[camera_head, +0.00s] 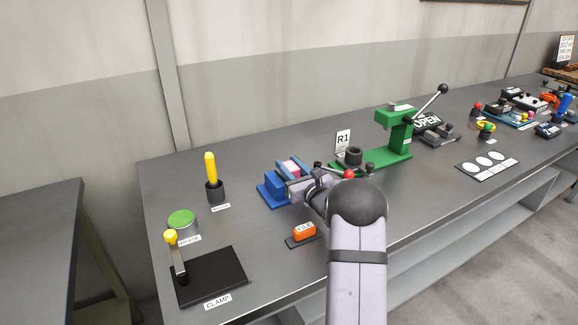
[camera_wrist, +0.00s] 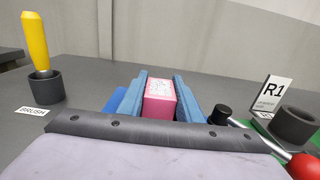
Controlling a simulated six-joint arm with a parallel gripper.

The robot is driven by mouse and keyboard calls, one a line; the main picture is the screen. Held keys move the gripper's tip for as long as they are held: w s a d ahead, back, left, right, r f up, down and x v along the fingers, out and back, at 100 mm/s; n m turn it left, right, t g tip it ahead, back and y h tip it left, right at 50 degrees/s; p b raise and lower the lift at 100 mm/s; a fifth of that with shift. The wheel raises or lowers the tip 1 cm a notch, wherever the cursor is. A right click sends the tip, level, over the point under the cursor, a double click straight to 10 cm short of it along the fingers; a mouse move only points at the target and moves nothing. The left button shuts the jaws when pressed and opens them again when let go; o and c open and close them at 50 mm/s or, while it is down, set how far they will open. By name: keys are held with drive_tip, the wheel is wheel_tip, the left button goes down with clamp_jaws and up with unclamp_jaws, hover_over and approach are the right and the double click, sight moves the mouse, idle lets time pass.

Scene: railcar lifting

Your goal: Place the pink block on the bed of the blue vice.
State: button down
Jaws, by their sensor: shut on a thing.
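The pink block (camera_wrist: 159,103) is between the two steel-blue fingers of my gripper (camera_wrist: 158,82), in the middle of the wrist view. It has a white label on its top. In the head view my gripper (camera_head: 290,167) is shut on the pink block (camera_head: 293,171), at the blue vice (camera_head: 270,194). In the wrist view a little of the blue vice (camera_wrist: 117,98) shows beside the left finger. My gripper and wrist hide much of the vice and its bed. I cannot tell whether the block touches the bed.
A yellow-handled brush (camera_head: 211,170) stands in a dark cup to the left. A green press (camera_head: 395,140) and a red-knobbed lever (camera_head: 349,174) are close on the right. An orange file block (camera_head: 304,231) and a black clamp plate (camera_head: 212,278) lie nearer the front.

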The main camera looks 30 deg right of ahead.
drive_tip(key=c, duration=1.3)
unclamp_jaws()
drive_tip(key=shift+f, duration=0.1)
drive_tip(key=shift+r, duration=0.2)
drive_tip(key=shift+s+f, duration=0.15)
drive_tip(key=shift+s, duration=0.2)
drive_tip(key=s+b, duration=0.2)
drive_tip(key=s, duration=0.9)
drive_tip(key=shift+s, duration=0.2)
